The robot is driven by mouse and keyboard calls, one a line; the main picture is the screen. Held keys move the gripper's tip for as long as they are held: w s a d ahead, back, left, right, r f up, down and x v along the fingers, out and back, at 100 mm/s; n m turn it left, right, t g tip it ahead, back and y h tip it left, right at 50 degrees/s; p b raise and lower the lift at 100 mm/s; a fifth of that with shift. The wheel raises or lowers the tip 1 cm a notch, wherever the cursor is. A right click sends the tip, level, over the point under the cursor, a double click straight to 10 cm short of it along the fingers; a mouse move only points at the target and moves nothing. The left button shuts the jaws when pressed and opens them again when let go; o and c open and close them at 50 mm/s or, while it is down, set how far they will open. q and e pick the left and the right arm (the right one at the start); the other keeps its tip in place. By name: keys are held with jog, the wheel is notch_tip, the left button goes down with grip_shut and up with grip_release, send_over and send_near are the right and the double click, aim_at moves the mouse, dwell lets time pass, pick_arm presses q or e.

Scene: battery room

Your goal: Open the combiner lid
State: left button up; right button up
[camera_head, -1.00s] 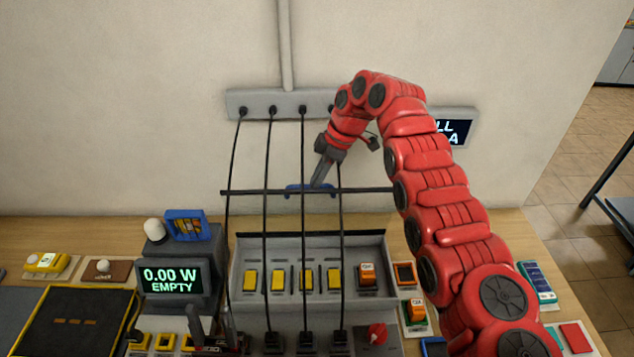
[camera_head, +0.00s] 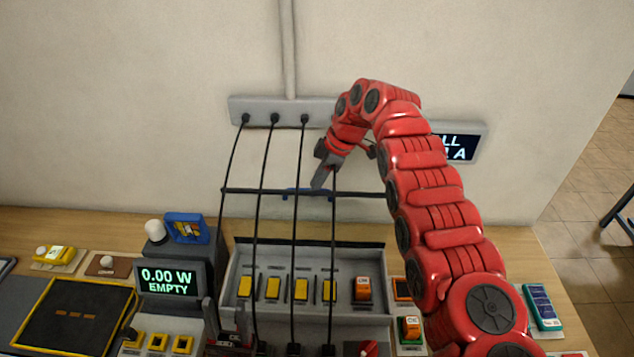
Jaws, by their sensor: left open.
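The combiner box (camera_head: 237,290) is a grey tray-like housing with a row of yellow switches (camera_head: 301,288) and an orange one (camera_head: 363,288). Above its back edge runs a thin dark bar (camera_head: 262,191) with a blue handle (camera_head: 296,194); it looks like the raised lid's edge, but no clear panel can be made out. My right gripper (camera_head: 318,184) reaches down from my red arm to the handle, overlapping it; contact and jaw opening are unclear. My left gripper (camera_head: 223,306) is open and low at the box's left front, beside the display unit.
Black cables (camera_head: 297,220) hang from a grey wall strip (camera_head: 284,108) across the box. A display unit (camera_head: 170,280) reads 0.00 W EMPTY. A yellow-edged black mat (camera_head: 75,316) lies left. A wall sign (camera_head: 462,148) is partly behind my arm. The wall closes off the back.

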jog(key=shift+a+r, duration=0.1)
jog(key=shift+d+r+b, duration=0.25)
jog(key=shift+r+b, duration=0.1)
jog(key=shift+r, duration=0.15)
jog(key=v, duration=0.3)
jog(key=shift+a, duration=0.1)
jog(key=p+v, duration=0.5)
jog(key=v, duration=0.3)
jog(key=shift+f, duration=0.15)
